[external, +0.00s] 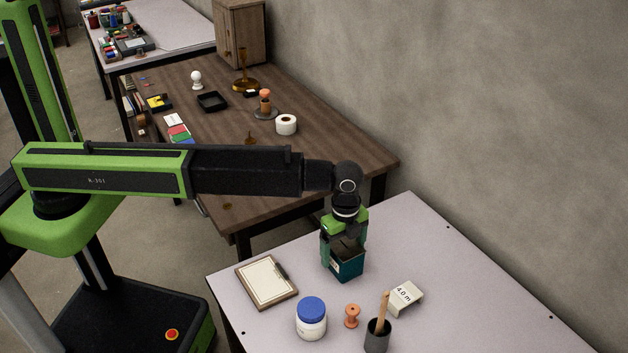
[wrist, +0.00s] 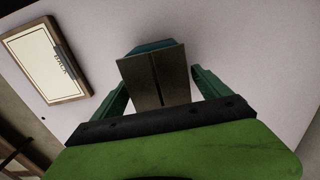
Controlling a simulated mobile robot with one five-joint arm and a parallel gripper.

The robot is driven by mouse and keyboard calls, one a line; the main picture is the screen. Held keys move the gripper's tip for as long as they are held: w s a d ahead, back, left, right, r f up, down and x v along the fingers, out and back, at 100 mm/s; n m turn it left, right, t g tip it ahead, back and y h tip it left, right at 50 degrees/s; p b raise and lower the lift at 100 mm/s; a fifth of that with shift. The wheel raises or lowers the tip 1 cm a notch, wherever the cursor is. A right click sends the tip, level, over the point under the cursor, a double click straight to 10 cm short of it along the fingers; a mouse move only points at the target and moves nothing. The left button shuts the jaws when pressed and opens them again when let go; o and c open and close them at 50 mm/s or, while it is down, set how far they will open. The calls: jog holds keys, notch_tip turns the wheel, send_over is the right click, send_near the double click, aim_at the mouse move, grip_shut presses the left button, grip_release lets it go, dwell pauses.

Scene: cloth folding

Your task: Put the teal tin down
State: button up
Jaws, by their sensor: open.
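The teal tin (external: 346,264) is a box-shaped tin that stands upright on the white table near its left back part. In the wrist view the tin (wrist: 154,82) shows a grey-brown top with a dark line down it and a teal edge at the far side. My gripper (external: 343,248) is directly above and around the tin, pointing down. In the wrist view my gripper (wrist: 158,90) is open, with one green finger on each side of the tin and gaps visible beside it. The tin's underside is hidden.
A clipboard (external: 266,281) lies left of the tin. In front are a blue-lidded jar (external: 311,318), an orange spool (external: 352,315), a dark cup (external: 377,337) with a wooden handle and a white block (external: 405,296). The right of the white table (external: 480,270) is clear.

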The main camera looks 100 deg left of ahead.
notch_tip(320, 180, up, 10)
jog(key=p, duration=0.8)
jog(key=s+d+n, duration=0.4)
jog(key=s+d, duration=0.3)
jog(key=s, duration=0.3)
jog(key=s+d+n, duration=0.5)
jog(key=s+d, duration=0.1)
jog(key=s, duration=0.4)
jog(key=shift+s+d+f, duration=0.35)
